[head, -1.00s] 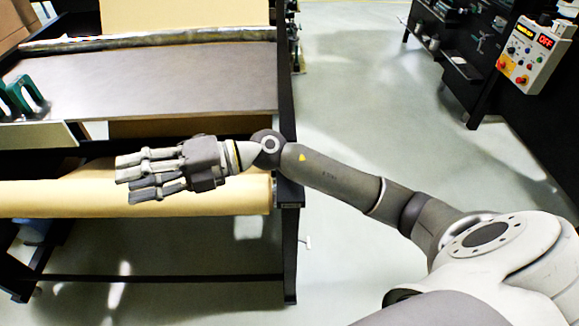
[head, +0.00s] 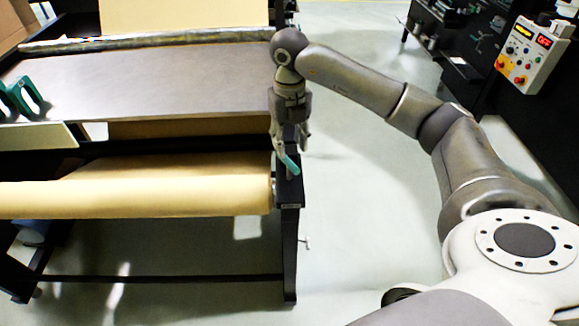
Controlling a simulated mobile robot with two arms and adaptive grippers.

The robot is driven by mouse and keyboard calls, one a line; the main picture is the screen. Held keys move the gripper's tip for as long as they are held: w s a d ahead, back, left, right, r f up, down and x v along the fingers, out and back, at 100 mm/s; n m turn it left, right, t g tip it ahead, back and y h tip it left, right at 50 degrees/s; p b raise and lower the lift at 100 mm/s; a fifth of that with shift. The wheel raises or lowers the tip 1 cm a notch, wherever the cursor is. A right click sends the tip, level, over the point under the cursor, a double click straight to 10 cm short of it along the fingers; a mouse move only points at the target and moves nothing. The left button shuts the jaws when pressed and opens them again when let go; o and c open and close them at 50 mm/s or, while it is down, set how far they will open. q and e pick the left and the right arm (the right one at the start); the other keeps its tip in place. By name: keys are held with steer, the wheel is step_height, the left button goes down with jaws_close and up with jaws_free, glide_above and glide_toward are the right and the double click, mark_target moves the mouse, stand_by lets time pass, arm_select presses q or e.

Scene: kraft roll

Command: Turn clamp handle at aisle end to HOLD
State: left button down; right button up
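The kraft roll (head: 140,197) lies across the bench frame under the tabletop. At its right end, on the dark end post, a small teal clamp handle (head: 291,164) sticks out, tilted down to the right. My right gripper (head: 289,145) points down just above the handle, with its fingers at or very near the handle's upper part. Whether they touch it or close on it is unclear at this size. The handle's upper part and any HOLD mark are hidden or too small to read. My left gripper is out of view.
The bench top (head: 150,85) holds a dark green tool (head: 22,97) at left. A control box (head: 532,54) with a red OFF display hangs on the dark rack at right. The aisle floor (head: 370,200) between is clear.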

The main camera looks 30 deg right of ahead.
mark_target(290, 161)
step_height(290, 161, down, 10)
steer(key=shift+r+p, duration=0.2)
steer(key=shift+p, duration=0.95)
